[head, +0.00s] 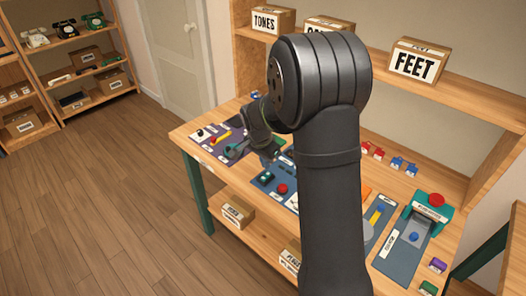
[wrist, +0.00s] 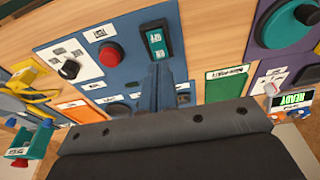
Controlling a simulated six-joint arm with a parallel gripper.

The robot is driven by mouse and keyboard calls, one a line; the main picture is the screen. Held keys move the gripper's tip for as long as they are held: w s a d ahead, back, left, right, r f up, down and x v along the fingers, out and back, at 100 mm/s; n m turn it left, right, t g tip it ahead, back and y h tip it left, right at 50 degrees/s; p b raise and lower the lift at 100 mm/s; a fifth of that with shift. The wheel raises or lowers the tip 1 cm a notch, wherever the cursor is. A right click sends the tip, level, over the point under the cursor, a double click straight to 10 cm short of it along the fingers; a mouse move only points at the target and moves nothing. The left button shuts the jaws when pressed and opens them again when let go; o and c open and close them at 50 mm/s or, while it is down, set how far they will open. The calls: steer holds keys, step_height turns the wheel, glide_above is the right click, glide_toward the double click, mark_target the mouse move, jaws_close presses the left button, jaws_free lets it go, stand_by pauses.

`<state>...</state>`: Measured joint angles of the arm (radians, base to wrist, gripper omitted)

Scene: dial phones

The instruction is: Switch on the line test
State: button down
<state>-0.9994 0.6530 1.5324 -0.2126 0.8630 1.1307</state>
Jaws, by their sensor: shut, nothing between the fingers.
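A dark blue control panel (wrist: 90,45) carries a green rocker switch (wrist: 157,42) in a dark frame, a red round button (wrist: 110,53) and a black knob (wrist: 68,68). In the head view the panel also shows, with its rocker (head: 266,176) and red button (head: 282,188). The small labels are too blurred to read, so I cannot tell which control is the line test. My gripper (wrist: 168,68) is shut and empty, its fingertips close by the rocker's near end. Contact cannot be told. In the head view my gripper (head: 270,156) is above this panel, partly hidden by my arm.
At right stand a teal device with a red top (head: 436,201) and small coloured blocks (head: 397,163). A READY display (wrist: 292,100) shows in the wrist view. My arm hides the bench's middle.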

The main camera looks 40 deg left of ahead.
mark_target(268, 174)
steer(key=shift+w+f, duration=0.15)
steer(key=shift+f, duration=0.75)
steer(key=shift+w+f, duration=0.15)
steer(key=shift+f, duration=0.75)
